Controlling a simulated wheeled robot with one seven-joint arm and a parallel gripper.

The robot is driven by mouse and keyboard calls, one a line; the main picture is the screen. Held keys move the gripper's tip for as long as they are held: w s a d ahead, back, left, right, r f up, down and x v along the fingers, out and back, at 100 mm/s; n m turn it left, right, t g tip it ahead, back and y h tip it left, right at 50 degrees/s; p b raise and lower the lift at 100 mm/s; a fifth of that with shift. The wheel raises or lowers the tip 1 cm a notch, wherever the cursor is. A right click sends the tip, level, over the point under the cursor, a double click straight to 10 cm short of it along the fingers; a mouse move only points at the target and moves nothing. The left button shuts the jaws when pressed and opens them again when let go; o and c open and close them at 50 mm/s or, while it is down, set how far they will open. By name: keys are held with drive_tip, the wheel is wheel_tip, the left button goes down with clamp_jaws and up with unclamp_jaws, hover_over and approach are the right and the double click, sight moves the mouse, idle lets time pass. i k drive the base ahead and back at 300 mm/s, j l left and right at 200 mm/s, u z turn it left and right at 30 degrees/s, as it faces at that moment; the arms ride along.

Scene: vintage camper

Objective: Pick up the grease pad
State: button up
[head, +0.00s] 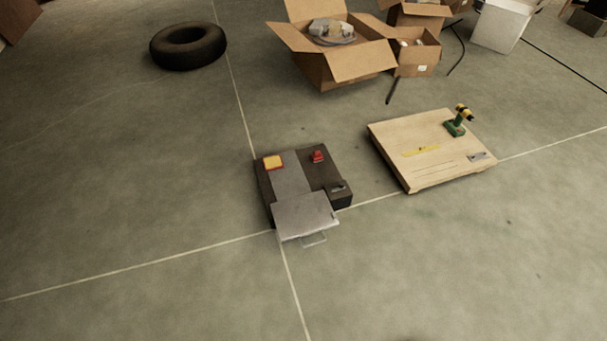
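A small flat yellow pad with a red-orange edge (273,162) lies on the far left corner of a low dark platform (318,173) on the floor. It may be the grease pad, but it is too small to tell for sure. A small red object (318,156) sits to its right on the same platform. A grey strip (288,178) runs between them. My gripper is not in view.
A grey metal panel (305,216) covers the platform's near edge. A wooden board (432,150) to the right bears a green and yellow drill (457,121). The near floor is clear.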

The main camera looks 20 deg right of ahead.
sight(317, 157)
drive_tip(key=i+j+u, duration=0.55)
drive_tip(key=j+u, duration=0.2)
drive_tip(key=i+j+u, duration=0.15)
drive_tip(key=i+u, duration=0.2)
drive_tip(key=i+j+u, duration=0.15)
drive_tip(key=i+u, duration=0.15)
drive_tip(key=i+j+u, duration=0.1)
drive_tip(key=i+u, duration=0.2)
drive_tip(key=i+z, duration=0.3)
drive_tip(key=i+j+z, duration=0.25)
drive_tip(key=i, duration=0.3)
drive_tip(key=i+l+z, duration=0.2)
drive_tip(key=i+z, duration=0.9)
drive_tip(key=i, duration=2)
drive_tip(key=i+z, duration=0.4)
drive_tip(key=i, duration=0.25)
drive_tip(key=i+j+z, duration=0.2)
drive_tip(key=i+z, duration=0.2)
drive_tip(key=i, duration=0.25)
drive_tip(key=i+z, duration=0.2)
drive_tip(key=z, duration=0.25)
drive_tip(key=i+z, duration=0.2)
drive_tip(key=z, duration=0.3)
drive_tip(key=i+z, duration=0.2)
drive_tip(key=z, duration=0.25)
drive_tip(key=i+j+z, duration=0.15)
drive_tip(key=z, duration=0.35)
